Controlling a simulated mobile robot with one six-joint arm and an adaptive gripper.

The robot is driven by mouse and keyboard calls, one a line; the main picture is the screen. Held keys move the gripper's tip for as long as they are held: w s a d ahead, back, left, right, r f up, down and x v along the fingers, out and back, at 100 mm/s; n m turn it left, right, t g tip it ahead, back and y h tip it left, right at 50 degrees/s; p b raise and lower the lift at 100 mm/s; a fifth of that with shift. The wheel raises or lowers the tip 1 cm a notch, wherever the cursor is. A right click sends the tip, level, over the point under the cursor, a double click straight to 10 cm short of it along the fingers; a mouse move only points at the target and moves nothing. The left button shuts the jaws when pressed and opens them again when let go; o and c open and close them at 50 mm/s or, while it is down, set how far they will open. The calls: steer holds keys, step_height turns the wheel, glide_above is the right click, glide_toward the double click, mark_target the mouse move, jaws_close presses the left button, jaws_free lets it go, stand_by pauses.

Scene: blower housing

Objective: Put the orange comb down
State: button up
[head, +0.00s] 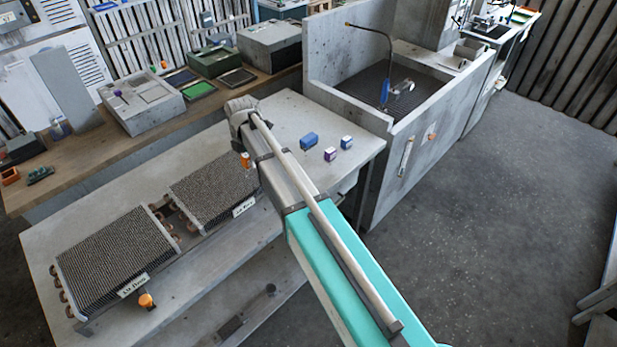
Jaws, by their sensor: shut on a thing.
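My gripper (243,146) points down from the wrist at the far end of my arm, over the right end of the right finned coil (207,187). Its fingers are small and mostly hidden by the wrist and arm. It is shut on a small upright orange piece, which looks like the orange comb (246,160). I cannot tell whether the comb touches the coil or hangs above it.
The left finned coil (115,258) lies on the grey table (279,112). A sink (350,75) adjoins at the right. Bare tabletop shows behind the coils.

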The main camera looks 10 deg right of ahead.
steer(key=shift+f+b, duration=1.15)
steer(key=shift+f, duration=0.45)
